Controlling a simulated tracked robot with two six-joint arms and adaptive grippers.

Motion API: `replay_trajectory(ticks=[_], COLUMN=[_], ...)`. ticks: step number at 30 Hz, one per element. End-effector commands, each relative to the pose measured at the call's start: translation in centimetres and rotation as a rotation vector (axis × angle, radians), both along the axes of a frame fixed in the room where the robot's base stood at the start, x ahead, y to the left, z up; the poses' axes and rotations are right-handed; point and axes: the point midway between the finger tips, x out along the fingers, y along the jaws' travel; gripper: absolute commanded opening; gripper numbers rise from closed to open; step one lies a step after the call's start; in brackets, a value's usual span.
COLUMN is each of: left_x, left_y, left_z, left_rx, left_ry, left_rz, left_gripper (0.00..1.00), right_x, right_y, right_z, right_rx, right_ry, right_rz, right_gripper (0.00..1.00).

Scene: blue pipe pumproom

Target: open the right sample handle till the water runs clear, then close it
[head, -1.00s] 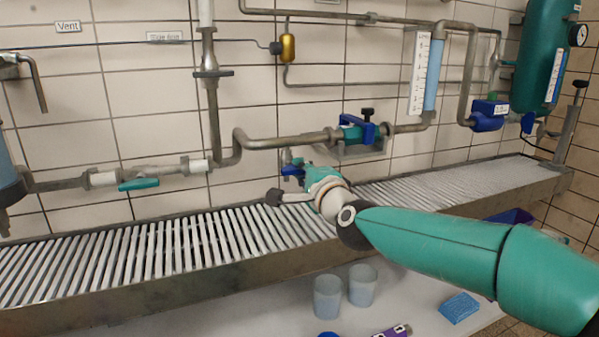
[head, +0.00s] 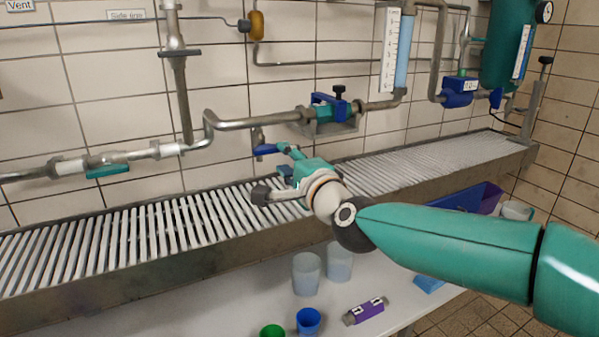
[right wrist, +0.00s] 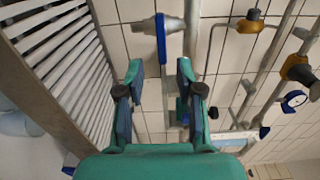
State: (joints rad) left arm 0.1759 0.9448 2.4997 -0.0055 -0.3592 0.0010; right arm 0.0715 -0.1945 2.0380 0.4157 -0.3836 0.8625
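A blue handle (head: 266,149) sits on a small tap under the grey pipe, in front of the tiled wall. In the right wrist view the blue handle (right wrist: 161,38) stands ahead of the fingertips, in line with the gap between them. My right gripper (head: 285,161) is open with nothing between its fingers, low in front of the handle and over the grating. Its open fingers (right wrist: 159,72) show clearly in the right wrist view. The handle seems apart from the fingers. No running water can be made out. My left gripper is not in view.
A slatted drain trough (head: 130,240) runs below the pipes. A blue-topped valve (head: 332,108) is on the pipe above, and a teal-handled valve (head: 107,171) at left. Two clear cups (head: 307,272), a blue cup (head: 308,320), a green cup (head: 272,331) and a purple item (head: 366,310) are on the lower shelf.

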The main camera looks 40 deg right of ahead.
Motion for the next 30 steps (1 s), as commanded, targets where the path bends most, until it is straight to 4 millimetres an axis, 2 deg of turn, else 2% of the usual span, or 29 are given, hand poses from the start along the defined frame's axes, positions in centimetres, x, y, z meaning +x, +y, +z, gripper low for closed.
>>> replay_trajectory(ticks=[3, 10, 30], left_x=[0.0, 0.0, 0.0], left_y=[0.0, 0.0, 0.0], left_z=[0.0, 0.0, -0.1], left_rx=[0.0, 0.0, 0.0], left_ry=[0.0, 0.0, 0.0], left_rz=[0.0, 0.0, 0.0], left_gripper=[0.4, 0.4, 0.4], right_x=[-2.5, -5.3, -5.8], right_y=[0.6, 1.3, 1.4], right_z=[0.0, -0.1, -0.1], right_rx=[0.002, 0.002, 0.001], right_ry=[-0.001, 0.001, 0.002], right_rz=[0.001, 0.0, 0.0], right_gripper=[0.36, 0.36, 0.36])
